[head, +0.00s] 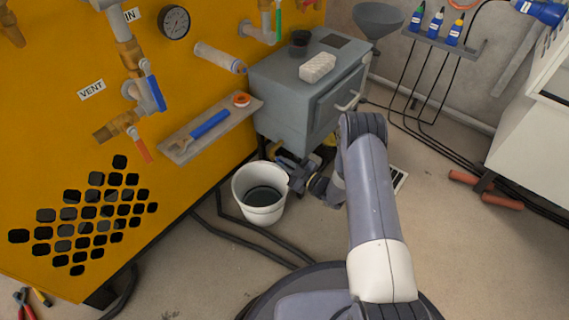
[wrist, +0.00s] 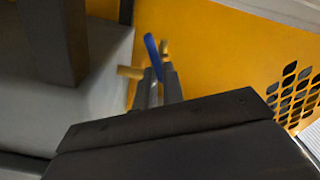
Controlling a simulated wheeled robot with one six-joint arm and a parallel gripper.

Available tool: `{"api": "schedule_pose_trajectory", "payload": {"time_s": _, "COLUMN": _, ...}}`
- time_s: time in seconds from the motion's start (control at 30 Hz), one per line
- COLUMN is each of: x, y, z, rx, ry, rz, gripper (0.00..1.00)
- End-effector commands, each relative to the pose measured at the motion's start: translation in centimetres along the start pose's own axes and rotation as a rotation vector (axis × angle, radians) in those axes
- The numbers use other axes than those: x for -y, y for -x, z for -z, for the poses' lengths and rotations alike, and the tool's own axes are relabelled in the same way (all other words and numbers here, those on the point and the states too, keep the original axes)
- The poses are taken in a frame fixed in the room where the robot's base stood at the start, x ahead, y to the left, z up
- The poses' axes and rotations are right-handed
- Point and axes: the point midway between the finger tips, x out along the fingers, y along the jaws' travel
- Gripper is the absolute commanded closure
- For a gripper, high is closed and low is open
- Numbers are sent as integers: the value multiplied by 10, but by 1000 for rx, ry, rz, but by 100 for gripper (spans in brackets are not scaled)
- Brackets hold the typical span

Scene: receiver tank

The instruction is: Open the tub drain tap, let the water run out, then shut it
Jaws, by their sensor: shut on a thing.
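The grey tub (head: 283,96) is a box on the side of the yellow machine. A brass tap (wrist: 130,72) with a blue lever (wrist: 151,48) shows in the wrist view, close to the tub's grey surface. My gripper (wrist: 158,82) is shut on the blue lever, whose end sticks out beyond the fingertips. I cannot make out a water stream.
A shelf (head: 178,153) with a blue-handled tool juts from the yellow machine (head: 60,110) left of the bucket. Black hoses (head: 255,237) run along the floor. A white cabinet (head: 530,135) stands at right. The floor between has free room.

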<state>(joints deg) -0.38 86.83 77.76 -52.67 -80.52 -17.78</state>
Motion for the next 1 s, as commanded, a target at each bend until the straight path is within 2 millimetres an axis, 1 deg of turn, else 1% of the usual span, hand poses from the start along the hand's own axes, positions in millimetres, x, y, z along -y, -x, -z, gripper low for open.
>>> {"api": "schedule_pose_trajectory", "payload": {"time_s": 0.37, "x": 0, "y": 0, "z": 0, "rx": 0, "ry": 8, "rz": 0, "gripper": 100}}
{"api": "schedule_pose_trajectory", "payload": {"time_s": 0.57, "x": 0, "y": 0, "z": 0, "rx": 0, "ry": 67, "rz": 0, "gripper": 100}}
{"api": "schedule_pose_trajectory", "payload": {"time_s": 0.77, "x": 1, "y": 0, "z": 0, "rx": 0, "ry": 199, "rz": 1, "gripper": 100}}
{"api": "schedule_pose_trajectory", "payload": {"time_s": 1.0, "x": 1, "y": 0, "z": 0, "rx": 0, "ry": 421, "rz": 1, "gripper": 100}}
